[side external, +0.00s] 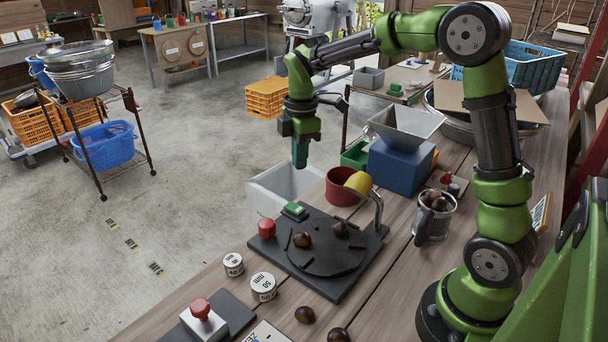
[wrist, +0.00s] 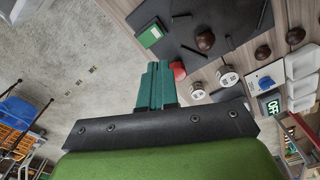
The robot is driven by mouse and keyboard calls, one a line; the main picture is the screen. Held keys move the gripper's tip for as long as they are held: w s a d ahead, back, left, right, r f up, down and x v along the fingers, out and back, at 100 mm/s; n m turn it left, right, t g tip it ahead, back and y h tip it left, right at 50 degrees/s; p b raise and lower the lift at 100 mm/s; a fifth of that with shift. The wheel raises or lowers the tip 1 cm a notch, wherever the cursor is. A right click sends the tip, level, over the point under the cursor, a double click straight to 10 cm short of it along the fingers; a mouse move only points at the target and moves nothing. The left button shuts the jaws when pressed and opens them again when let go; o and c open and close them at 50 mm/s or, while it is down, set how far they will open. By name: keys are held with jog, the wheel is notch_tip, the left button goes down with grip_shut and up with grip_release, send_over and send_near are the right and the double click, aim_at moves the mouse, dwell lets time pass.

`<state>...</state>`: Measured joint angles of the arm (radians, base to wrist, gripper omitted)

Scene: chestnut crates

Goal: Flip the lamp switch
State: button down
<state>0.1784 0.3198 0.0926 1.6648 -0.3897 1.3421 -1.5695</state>
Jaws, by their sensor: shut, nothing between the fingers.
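A yellow lamp head (side external: 358,183) on a curved silver neck stands at the back right of a black plate (side external: 335,285), which also shows in the wrist view (wrist: 190,40). A green block (side external: 295,211), possibly the lamp switch, sits at the plate's back edge; it also shows in the wrist view (wrist: 150,34). A red knob (side external: 266,228) is at the plate's left corner. I cannot tell which part is the switch. My gripper (side external: 300,164) is shut and empty, pointing down above and behind the plate, apart from everything. Its teal fingers (wrist: 154,66) partly hide the red knob in the wrist view.
Chestnuts (side external: 303,240) lie on the plate's round disc. A white bin (side external: 282,188), red pot (side external: 340,188) and blue box (side external: 400,168) stand behind. Two white weights (side external: 263,286) and a red-knobbed box (side external: 203,318) are in front.

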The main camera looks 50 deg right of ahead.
aim_at(299, 210)
jog(key=shift+w+d+r+n, duration=0.1)
jog(key=shift+w+r+n, duration=0.1)
jog(key=shift+n, duration=0.7)
jog(key=shift+w+d+r+n, duration=0.1)
jog(key=shift+r+n, duration=0.1)
jog(key=shift+n, duration=0.7)
jog(key=shift+w+d+r+n, duration=0.1)
jog(key=shift+r+n, duration=0.1)
jog(key=shift+n, duration=0.7)
notch_tip(299, 210, down, 14)
jog(key=shift+a, duration=0.1)
